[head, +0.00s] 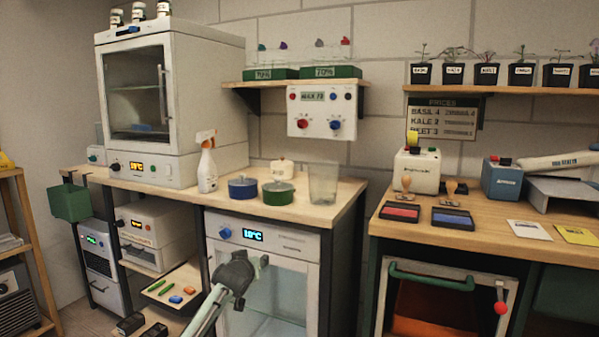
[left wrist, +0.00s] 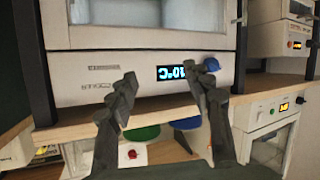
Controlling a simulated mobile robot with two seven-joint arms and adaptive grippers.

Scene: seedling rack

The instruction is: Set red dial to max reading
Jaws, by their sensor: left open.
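The red dial (head: 302,124) is at the lower left of a white control box (head: 320,98) on the back wall, beside a blue dial (head: 336,125). The box's small display (head: 312,96) is too small to read surely. My left gripper (head: 246,265) is open and empty in front of the glass-door cabinet, well below the box. In the left wrist view, which is upside down, its fingers (left wrist: 167,84) are spread before the cabinet's blue knob and display. A red dial (left wrist: 132,154) shows small beyond the worktop there. My right gripper is not in view.
The wooden worktop (head: 335,188) holds a spray bottle (head: 207,162), blue pot (head: 242,187), green pot (head: 278,193) and clear beaker (head: 323,184) below the control box. A glass-door cabinet (head: 264,230) has a blue knob (head: 225,233). A shelf with green trays (head: 332,72) is above.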

